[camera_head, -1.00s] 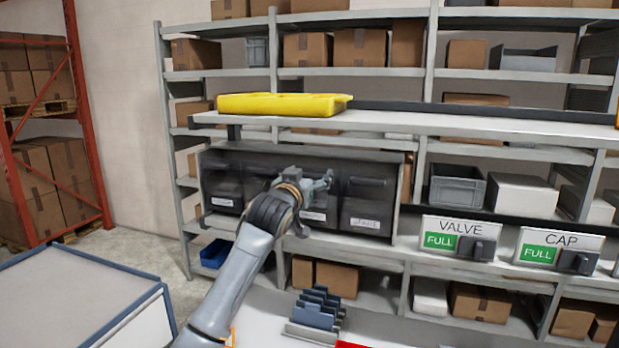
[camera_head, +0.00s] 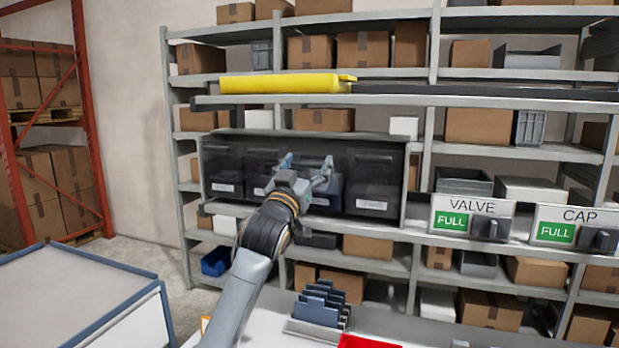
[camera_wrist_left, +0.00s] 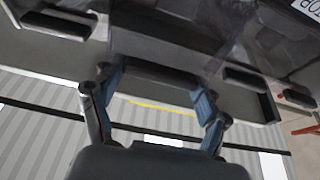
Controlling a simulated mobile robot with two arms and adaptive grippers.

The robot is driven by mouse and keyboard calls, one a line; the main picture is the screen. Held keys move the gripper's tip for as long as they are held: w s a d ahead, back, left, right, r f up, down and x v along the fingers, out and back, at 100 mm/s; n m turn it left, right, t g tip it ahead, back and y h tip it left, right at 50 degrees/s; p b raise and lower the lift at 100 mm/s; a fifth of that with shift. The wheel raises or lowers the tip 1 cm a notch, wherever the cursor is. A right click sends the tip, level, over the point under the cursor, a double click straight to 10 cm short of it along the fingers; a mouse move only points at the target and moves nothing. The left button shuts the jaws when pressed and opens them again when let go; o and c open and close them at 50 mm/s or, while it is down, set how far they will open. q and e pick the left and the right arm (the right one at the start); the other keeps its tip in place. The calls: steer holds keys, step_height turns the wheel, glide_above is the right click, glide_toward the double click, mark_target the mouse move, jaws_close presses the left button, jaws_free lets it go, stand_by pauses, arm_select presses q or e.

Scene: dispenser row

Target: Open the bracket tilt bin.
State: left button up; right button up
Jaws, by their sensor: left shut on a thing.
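A row of dark tilt bins (camera_head: 375,175) sits in a grey frame on the shelf, with small labels too blurred to read. My left gripper (camera_head: 307,163) is in front of a middle bin, whose face it partly hides. In the left wrist view, the fingers of the left gripper (camera_wrist_left: 160,88) stand at both ends of a dark bar handle (camera_wrist_left: 160,76) and are shut on it. I cannot tell which bin is the bracket bin, or whether the held bin is tilted. My right gripper is not in view.
VALVE (camera_head: 472,216) and CAP (camera_head: 566,228) signs stand to the right of the bins. A yellow tray (camera_head: 285,85) lies on the shelf above. A blue-grey slotted rack (camera_head: 322,303) stands on the table below. A blue-edged cart top (camera_head: 75,295) is at left.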

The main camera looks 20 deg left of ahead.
arm_select(q)
steer(key=shift+s+f+t+b, duration=1.6)
steer(key=shift+s+f+b, duration=0.1)
steer(key=shift+b, duration=1.7)
steer(key=shift+s+f+b, duration=0.15)
steer(key=shift+f+b, duration=0.3)
steer(key=shift+b+v, duration=0.45)
steer(key=shift+v, duration=0.55)
steer(key=shift+f, duration=0.25)
steer(key=o, duration=1.7)
steer(key=v, duration=1.1)
steer(key=shift+s+f, duration=0.2)
steer(key=shift+s, duration=0.15)
